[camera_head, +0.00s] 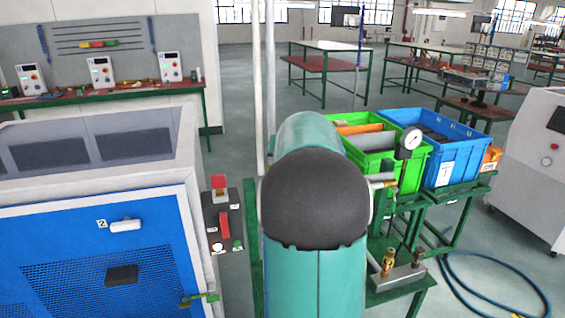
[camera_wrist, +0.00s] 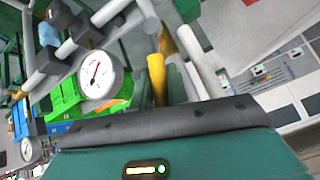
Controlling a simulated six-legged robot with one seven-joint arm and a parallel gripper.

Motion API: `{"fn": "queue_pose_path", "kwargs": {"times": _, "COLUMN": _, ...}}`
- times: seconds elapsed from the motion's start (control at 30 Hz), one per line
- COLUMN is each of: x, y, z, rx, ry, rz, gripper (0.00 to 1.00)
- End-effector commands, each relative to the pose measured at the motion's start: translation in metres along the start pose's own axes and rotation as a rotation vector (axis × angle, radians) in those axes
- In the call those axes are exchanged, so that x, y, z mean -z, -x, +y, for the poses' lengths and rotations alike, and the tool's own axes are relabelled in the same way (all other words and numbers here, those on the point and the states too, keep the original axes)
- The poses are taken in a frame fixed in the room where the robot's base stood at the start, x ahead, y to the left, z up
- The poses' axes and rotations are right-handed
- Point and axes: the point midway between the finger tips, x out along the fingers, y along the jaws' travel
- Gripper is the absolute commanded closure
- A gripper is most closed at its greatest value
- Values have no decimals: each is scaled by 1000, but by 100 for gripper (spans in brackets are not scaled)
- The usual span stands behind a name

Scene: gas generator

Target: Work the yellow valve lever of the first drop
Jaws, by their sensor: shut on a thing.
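The yellow valve lever (camera_wrist: 156,72) shows in the wrist view, standing up from behind the dark edge of my own arm. Grey pipes of the drop (camera_wrist: 190,62) run beside and behind the lever. A round white pressure gauge (camera_wrist: 98,74) is to its left. In the head view my teal arm hides the gripper and the lever. A gauge (camera_head: 410,140) and a brass fitting (camera_head: 382,181) show just right of my arm.
Green (camera_head: 376,150) and blue (camera_head: 444,150) crates stand on a green-framed table at right. Below are brass fittings on a grey block (camera_head: 398,278). A blue hose (camera_head: 490,300) lies on the floor. A blue-fronted cabinet (camera_head: 100,250) stands close on the left.

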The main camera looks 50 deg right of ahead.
Motion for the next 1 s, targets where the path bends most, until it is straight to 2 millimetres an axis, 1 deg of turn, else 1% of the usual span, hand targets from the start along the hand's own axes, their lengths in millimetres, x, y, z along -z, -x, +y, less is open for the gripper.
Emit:
{"fn": "queue_pose_path", "kwargs": {"times": 0.07, "x": -1, "y": 1, "z": -7, "rx": -33, "ry": 42, "rz": 7, "gripper": 100}}
{"fn": "queue_pose_path", "kwargs": {"times": 0.4, "x": -3, "y": 1, "z": -16, "rx": -151, "ry": 156, "rz": 41, "gripper": 100}}
{"fn": "queue_pose_path", "kwargs": {"times": 1.0, "x": -6, "y": 2, "z": -19, "rx": -181, "ry": 182, "rz": 48, "gripper": 100}}
